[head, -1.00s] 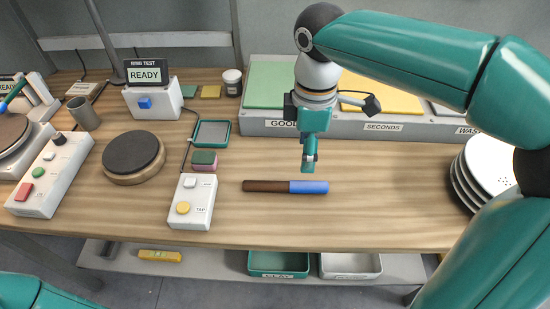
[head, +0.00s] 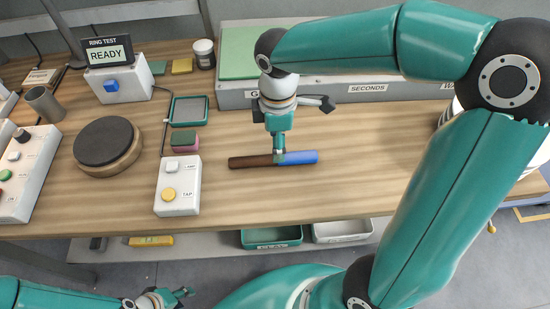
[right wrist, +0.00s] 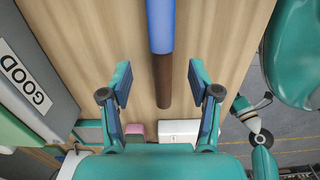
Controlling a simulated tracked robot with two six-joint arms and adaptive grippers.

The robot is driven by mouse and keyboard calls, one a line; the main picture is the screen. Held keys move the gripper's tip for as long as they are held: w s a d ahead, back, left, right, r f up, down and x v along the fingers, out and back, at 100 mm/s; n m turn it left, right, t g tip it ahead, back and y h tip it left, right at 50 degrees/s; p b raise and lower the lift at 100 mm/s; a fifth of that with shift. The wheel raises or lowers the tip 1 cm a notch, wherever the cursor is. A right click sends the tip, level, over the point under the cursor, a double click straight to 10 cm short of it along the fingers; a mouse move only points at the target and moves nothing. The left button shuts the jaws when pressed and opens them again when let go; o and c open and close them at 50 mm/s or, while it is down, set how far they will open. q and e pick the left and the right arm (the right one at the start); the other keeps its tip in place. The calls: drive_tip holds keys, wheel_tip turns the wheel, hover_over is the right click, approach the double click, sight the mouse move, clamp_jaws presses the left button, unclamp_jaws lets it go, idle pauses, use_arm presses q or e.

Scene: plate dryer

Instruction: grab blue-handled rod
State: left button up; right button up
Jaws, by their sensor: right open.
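The rod lies flat on the wooden table, with a brown left half (head: 250,162) and a blue handle (head: 302,157) on the right. My right gripper (head: 280,154) is low over the middle of the rod, close to where brown meets blue. In the right wrist view, its two fingers (right wrist: 159,80) are apart, with the brown part (right wrist: 162,82) between them in the picture and the blue handle (right wrist: 160,25) beyond. Neither finger visibly touches the rod. My left gripper (head: 184,292) is at the bottom left, in front of the table and away from the rod; its jaws are too small to judge.
A white TAP box (head: 178,203), a pink-and-green sponge (head: 185,141) and a green-rimmed tray (head: 189,110) stand left of the rod. The long grey bin unit (head: 370,88) is behind. The table right of the rod is mostly clear.

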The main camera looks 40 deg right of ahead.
drive_tip(key=shift+a+f, duration=0.15)
drive_tip(key=shift+f, duration=2.55)
clamp_jaws()
